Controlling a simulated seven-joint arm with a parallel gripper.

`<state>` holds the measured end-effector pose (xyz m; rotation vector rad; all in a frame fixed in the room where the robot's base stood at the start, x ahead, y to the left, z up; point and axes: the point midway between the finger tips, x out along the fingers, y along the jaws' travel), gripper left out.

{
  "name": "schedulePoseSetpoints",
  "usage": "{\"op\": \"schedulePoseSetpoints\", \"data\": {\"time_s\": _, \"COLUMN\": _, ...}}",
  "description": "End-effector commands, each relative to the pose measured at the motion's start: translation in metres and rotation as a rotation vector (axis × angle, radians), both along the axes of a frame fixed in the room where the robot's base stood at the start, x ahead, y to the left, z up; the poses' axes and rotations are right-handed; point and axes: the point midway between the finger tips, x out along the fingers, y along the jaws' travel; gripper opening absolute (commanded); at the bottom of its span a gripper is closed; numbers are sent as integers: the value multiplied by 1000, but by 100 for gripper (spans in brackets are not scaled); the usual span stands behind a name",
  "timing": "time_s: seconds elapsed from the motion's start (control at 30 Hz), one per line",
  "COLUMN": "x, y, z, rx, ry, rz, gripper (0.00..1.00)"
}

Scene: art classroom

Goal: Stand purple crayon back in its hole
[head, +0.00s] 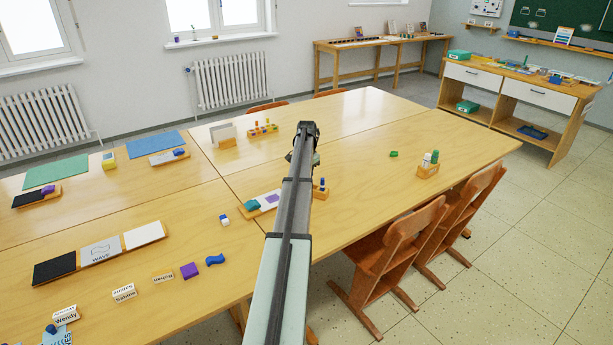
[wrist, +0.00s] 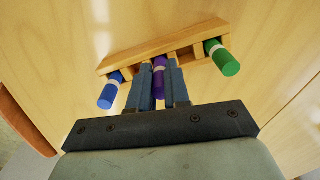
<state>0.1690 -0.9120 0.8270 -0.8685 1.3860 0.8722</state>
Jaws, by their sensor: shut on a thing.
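In the wrist view my gripper (wrist: 160,70) is shut on the purple crayon (wrist: 159,88), which lies between its two blue-grey fingers. The crayon's far end meets the wooden crayon holder (wrist: 190,38) in the picture; I cannot tell whether it is in a hole. A blue crayon (wrist: 107,95) stands in the holder to the left and a green crayon (wrist: 225,62) to the right. In the head view my arm reaches over the table to my gripper (head: 307,128), and the purple crayon cannot be made out there.
A small wooden block with a blue crayon (head: 321,183) shows partly behind my arm. Another wooden holder (head: 428,172) stands near the right table edge, with a loose green piece (head: 394,154) nearby. A peg holder (head: 262,131) stands farther back. Chairs (head: 390,250) line the right side.

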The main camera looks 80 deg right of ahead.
Motion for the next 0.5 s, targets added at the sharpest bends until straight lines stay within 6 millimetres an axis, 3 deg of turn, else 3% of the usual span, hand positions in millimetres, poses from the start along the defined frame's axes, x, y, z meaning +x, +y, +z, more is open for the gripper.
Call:
{"op": "schedulePoseSetpoints", "data": {"time_s": 0.47, "x": 0, "y": 0, "z": -2, "rx": 0, "ry": 0, "rz": 0, "gripper": 0}}
{"op": "schedulePoseSetpoints", "data": {"time_s": 0.5, "x": 0, "y": 0, "z": -2, "rx": 0, "ry": 0, "rz": 0, "gripper": 19}}
